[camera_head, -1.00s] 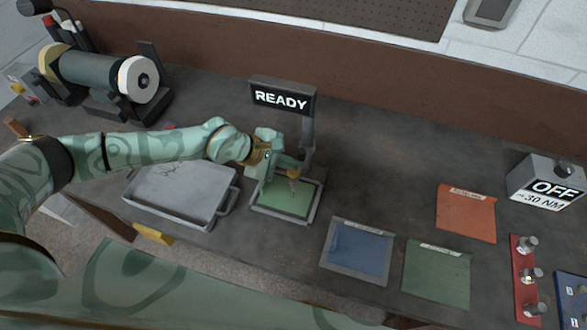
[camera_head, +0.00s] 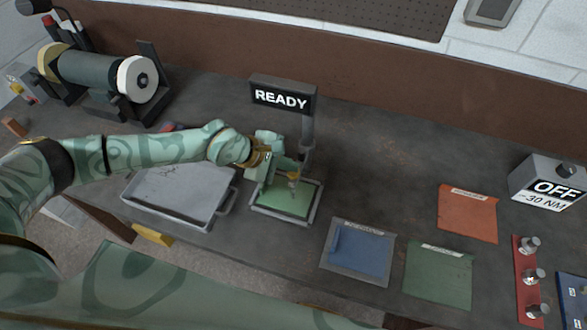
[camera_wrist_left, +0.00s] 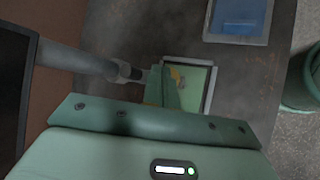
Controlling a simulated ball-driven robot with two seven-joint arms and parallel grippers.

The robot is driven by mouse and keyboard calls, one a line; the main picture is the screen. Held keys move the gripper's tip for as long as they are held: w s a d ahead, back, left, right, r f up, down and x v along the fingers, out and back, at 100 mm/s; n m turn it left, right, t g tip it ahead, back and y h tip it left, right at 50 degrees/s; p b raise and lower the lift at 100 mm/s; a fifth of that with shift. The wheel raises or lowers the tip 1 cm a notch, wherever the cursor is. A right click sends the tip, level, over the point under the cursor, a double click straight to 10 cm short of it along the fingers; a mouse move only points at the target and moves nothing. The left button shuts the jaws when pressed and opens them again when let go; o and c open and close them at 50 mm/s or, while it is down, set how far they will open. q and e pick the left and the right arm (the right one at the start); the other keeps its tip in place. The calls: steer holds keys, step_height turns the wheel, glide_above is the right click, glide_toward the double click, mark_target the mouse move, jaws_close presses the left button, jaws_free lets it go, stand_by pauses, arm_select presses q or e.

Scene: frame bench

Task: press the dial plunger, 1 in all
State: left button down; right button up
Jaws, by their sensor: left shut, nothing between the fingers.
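The dial stand has a grey post (camera_head: 308,132) under a sign (camera_head: 283,97) reading READY, beside a framed green plate (camera_head: 285,198). My left gripper (camera_head: 292,178) is shut and empty above that plate, close to the post. In the left wrist view the shut fingers (camera_wrist_left: 166,86) are beside the grey post (camera_wrist_left: 82,60), with the green plate (camera_wrist_left: 199,80) beyond. A small yellow part (camera_wrist_left: 178,75) shows at the fingertips. The plunger itself is mostly hidden by the gripper, and I cannot tell whether they touch. My right gripper is not in view.
A grey tray (camera_head: 180,192) lies left of the plate, under my left arm. A blue pad (camera_head: 362,254), a green pad (camera_head: 438,275) and an orange pad (camera_head: 467,213) lie to the right. A box (camera_head: 550,183) reading OFF stands at far right.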

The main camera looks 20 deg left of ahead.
arm_select(q)
steer(key=shift+f+b, duration=0.55)
steer(key=shift+f, duration=0.2)
stand_by(0.4)
steer(key=shift+r, duration=0.1)
steer(key=shift+r+p, duration=1.45)
steer(key=shift+r, duration=0.15)
step_height(320, 180, up, 5)
steer(key=p, duration=0.4)
steer(key=shift+a, duration=0.1)
stand_by(0.4)
